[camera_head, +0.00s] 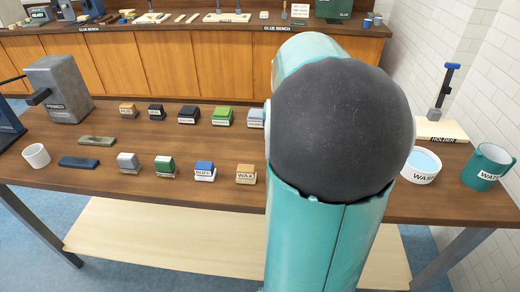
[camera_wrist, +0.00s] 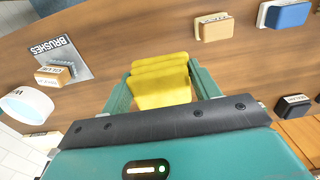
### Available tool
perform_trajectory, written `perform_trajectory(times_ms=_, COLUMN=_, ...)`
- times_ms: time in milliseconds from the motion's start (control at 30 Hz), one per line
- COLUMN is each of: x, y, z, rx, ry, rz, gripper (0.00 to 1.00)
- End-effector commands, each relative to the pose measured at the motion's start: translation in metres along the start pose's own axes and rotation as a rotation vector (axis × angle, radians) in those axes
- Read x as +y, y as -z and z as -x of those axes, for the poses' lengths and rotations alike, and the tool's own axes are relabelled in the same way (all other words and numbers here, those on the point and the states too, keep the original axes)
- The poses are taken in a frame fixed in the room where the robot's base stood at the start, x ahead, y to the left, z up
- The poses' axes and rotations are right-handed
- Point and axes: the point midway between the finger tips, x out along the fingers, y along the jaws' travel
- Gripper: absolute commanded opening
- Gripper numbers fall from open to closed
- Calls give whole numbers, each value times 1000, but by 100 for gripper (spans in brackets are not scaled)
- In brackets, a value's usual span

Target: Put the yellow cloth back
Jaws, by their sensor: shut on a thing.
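The yellow cloth (camera_wrist: 160,82) is folded in several layers and sits between the two teal fingers of my gripper (camera_wrist: 160,92) in the wrist view. My gripper is shut on it, and it shows above the brown wooden table (camera_wrist: 120,40). I cannot tell from this view whether the cloth touches the table. In the head view my own arm covers the middle right of the table, so the cloth and gripper are hidden there.
In the wrist view, a grey BRUSHES card (camera_wrist: 62,58) with a labelled block and a white bowl (camera_wrist: 27,104) lie left; labelled blocks (camera_wrist: 213,27) lie upper right. The head view shows a teal mug (camera_head: 486,166), a holder (camera_head: 440,130) and a grey machine (camera_head: 58,88).

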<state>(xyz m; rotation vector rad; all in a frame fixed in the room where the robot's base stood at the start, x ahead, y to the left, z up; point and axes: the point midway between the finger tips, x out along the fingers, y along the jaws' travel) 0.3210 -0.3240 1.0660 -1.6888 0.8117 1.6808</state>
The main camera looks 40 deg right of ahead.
Motion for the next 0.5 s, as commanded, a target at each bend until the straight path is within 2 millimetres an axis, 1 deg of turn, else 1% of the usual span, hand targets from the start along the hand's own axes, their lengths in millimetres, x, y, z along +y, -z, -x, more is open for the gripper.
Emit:
perform_trajectory(times_ms=67, x=-3, y=6, z=-4, rx=-3, ry=0, rz=3, gripper=40)
perform_trajectory(times_ms=167, x=-10, y=21, z=-12, rx=-5, ry=0, rz=2, gripper=40)
perform_trajectory(times_ms=467, x=-39, y=78, z=-41, rx=-4, ry=1, rz=2, gripper=40)
perform_trajectory(times_ms=500, x=-43, y=84, z=-47, rx=-5, ry=0, rz=3, gripper=40)
